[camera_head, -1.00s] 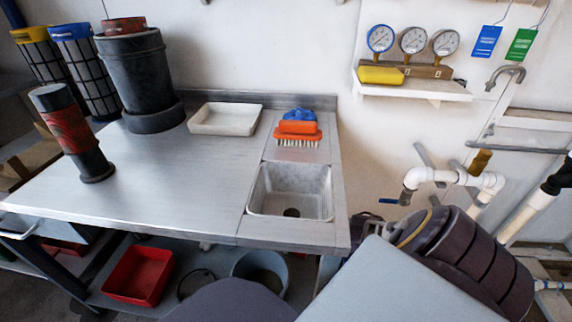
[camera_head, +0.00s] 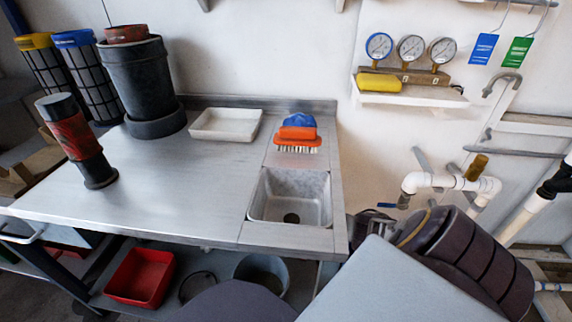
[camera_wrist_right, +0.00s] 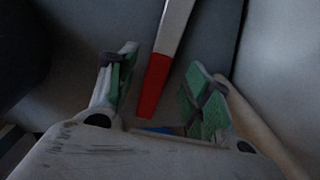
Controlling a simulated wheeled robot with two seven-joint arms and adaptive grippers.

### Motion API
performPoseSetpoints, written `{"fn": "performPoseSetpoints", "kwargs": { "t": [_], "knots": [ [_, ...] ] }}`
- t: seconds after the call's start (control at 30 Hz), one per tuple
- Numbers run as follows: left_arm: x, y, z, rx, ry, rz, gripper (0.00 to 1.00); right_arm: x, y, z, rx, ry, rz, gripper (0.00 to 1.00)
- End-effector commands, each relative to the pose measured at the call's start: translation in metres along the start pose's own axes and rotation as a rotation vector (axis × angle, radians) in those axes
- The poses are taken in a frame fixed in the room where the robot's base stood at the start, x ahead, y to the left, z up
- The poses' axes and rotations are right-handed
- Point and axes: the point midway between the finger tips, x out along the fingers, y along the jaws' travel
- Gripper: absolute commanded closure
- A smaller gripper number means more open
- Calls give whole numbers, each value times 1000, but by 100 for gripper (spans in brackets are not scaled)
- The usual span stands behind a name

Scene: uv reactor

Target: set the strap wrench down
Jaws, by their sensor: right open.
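My right gripper (camera_wrist_right: 160,95) is open in the right wrist view, its two green-padded fingers spread apart. A light grey bar with a red end (camera_wrist_right: 155,85) shows between and beyond the fingers, with a gap on each side. It may be the strap wrench's handle, but its far end runs out of the picture and no strap is seen. It appears to lie against a dim grey surface (camera_wrist_right: 215,45); contact is hard to tell. No strap wrench can be made out in the head view. My left gripper is not in view.
A steel bench (camera_head: 180,185) holds dark cylinders (camera_head: 140,75), a white tray (camera_head: 225,124), an orange brush (camera_head: 298,138) and a sink (camera_head: 290,197). A red bin (camera_head: 139,278) sits below. White pipes (camera_head: 440,178) and a gauge shelf (camera_head: 412,98) line the right wall. The bench middle is clear.

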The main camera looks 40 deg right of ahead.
Motion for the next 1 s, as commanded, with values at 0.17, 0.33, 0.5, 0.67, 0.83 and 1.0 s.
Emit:
{"fn": "performPoseSetpoints", "kwargs": {
  "t": [0.17, 0.33, 0.5, 0.67, 0.83, 1.0],
  "knots": [
    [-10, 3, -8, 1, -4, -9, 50, -19, -1, 0, -2, 0, -2, 50],
    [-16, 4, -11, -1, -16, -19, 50, -35, -1, 0, -1, 0, -2, 50],
    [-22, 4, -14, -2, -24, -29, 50, -52, -1, 0, -2, -1, -2, 50],
    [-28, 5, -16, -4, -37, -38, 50, -67, -1, 0, -2, -1, -2, 50],
    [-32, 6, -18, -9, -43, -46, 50, -80, -1, 0, -2, 0, -1, 50],
    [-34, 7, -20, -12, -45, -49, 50, -86, 0, 0, -1, 1, -1, 50]
  ]
}}
